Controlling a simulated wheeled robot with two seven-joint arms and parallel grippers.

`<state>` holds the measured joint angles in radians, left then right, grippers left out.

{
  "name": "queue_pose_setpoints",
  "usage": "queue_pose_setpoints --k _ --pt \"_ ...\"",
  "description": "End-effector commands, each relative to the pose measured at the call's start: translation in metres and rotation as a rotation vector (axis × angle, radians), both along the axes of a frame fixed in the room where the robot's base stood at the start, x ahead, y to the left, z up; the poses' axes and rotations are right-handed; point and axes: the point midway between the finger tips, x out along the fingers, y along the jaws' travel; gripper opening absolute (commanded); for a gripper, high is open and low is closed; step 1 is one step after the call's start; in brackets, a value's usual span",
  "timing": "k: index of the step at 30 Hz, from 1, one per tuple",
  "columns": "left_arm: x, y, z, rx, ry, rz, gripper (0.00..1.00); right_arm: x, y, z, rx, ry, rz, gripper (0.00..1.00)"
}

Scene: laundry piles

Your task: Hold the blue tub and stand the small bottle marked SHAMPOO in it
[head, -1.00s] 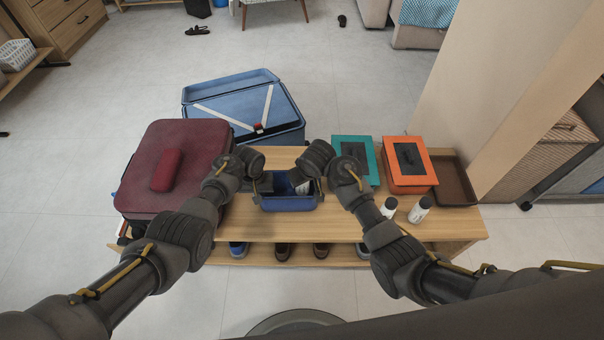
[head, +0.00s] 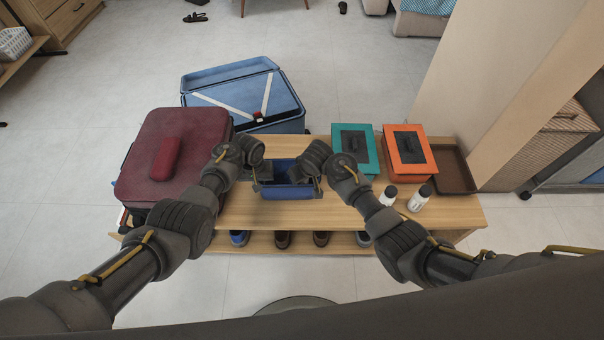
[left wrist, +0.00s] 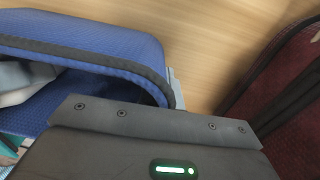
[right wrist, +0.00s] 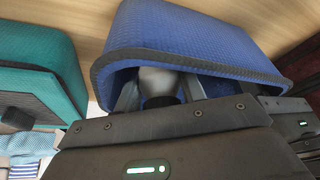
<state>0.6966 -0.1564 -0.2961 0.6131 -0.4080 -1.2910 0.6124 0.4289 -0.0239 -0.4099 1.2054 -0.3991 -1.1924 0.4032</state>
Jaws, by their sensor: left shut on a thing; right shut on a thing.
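The blue tub (head: 287,192) stands on the wooden bench, open side up. My left gripper (head: 263,177) is shut on the tub's left side; in the left wrist view the tub's dark rim (left wrist: 100,55) runs into the jaws. My right gripper (head: 303,178) is at the tub's right end, its fingers inside the opening. In the right wrist view it is shut on a pale bottle with a dark cap (right wrist: 160,82), which is inside the tub's rim. The bottle's label and base are hidden, so I cannot tell whether it touches the tub floor.
On the bench (head: 350,218) stand a maroon suitcase (head: 190,125) at left, and a teal box (head: 357,143), an orange box (head: 409,150), a brown tray (head: 455,170) and two white bottles (head: 388,196) at right. A blue suitcase (head: 245,95) lies open behind. Shoes sit below.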

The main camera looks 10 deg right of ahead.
Motion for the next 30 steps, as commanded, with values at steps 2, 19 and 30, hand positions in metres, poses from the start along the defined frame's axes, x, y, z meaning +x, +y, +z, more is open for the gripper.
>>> queue_pose_setpoints --k 2,19,30 --pt "0.0000 0.0000 0.0000 0.000 0.000 0.000 0.00 0.0003 0.0000 0.0003 0.000 -0.001 0.000 0.15" --pt "0.0000 0.0007 -0.0001 0.001 0.001 0.000 0.00 0.0001 -0.0012 -0.0001 -0.002 0.000 -0.002 0.66" --pt "0.0001 0.0017 -0.0003 0.002 0.001 0.002 0.00 0.0002 -0.0018 0.0003 -0.002 0.001 -0.003 0.66"
